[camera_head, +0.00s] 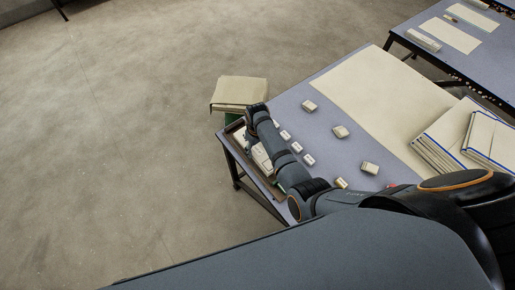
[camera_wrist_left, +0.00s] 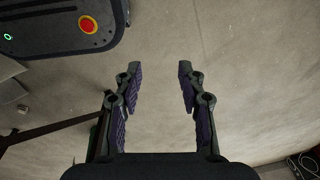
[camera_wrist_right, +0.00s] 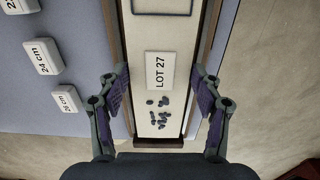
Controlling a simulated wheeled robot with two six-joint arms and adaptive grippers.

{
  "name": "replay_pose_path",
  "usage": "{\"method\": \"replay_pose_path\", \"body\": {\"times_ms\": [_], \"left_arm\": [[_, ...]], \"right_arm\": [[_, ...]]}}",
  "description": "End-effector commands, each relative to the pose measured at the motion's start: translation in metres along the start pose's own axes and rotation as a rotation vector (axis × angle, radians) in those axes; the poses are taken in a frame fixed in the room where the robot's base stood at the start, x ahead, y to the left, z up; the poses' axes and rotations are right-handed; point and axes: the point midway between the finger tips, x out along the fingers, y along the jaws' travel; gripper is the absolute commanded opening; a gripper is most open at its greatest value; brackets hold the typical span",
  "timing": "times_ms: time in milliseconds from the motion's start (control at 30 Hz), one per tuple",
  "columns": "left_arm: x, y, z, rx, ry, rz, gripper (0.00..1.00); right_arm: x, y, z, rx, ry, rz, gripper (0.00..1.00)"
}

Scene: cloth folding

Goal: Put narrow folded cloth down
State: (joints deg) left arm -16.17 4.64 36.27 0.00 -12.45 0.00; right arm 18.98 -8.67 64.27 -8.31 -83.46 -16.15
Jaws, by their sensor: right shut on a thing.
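My right gripper (camera_wrist_right: 160,78) is over a long narrow tray (camera_wrist_right: 120,25) with brown walls at the table's left end. Its fingers are wide apart, on both sides of the tray's pale strip, with a card reading LOT 27 (camera_wrist_right: 160,72) and small dark bits (camera_wrist_right: 162,112) between them. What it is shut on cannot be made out. In the head view its wrist hides part of the tray (camera_head: 273,188). No narrow folded cloth can be told apart with certainty. My left gripper (camera_wrist_left: 158,70) is open and empty above bare floor.
A beige cloth stack (camera_head: 238,90) sits on a green support beyond the table's left end. Small pale blocks, one marked 24 cm (camera_wrist_right: 42,56), stand on the grey-blue table (camera_head: 325,120). A large cream cloth (camera_head: 385,90) and blue-edged folded cloths (camera_head: 445,135) lie to the right.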

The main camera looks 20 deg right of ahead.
Motion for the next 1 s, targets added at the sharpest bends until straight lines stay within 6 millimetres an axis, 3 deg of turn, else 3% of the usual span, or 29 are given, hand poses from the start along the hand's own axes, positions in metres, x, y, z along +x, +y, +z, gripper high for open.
{"method": "replay_pose_path", "body": {"times_ms": [133,167,300,733,1000], "left_arm": [[0.001,0.001,0.014,0.001,-0.022,0.001,0.40],[0.000,0.001,0.019,0.001,-0.027,0.001,0.40],[-0.001,0.001,0.031,0.002,-0.047,0.001,0.40],[-0.002,0.001,0.020,0.001,-0.031,0.002,0.40],[-0.042,-0.002,0.014,0.000,-0.029,0.002,0.40]], "right_arm": [[0.004,0.000,0.000,0.000,0.000,0.000,0.30],[0.003,0.000,0.000,0.000,-0.001,0.000,0.68],[0.003,0.000,0.000,0.000,0.000,0.000,0.87],[-0.001,0.000,0.000,0.000,0.001,0.000,0.88],[-0.039,0.000,0.000,0.000,0.000,0.000,0.88]]}}
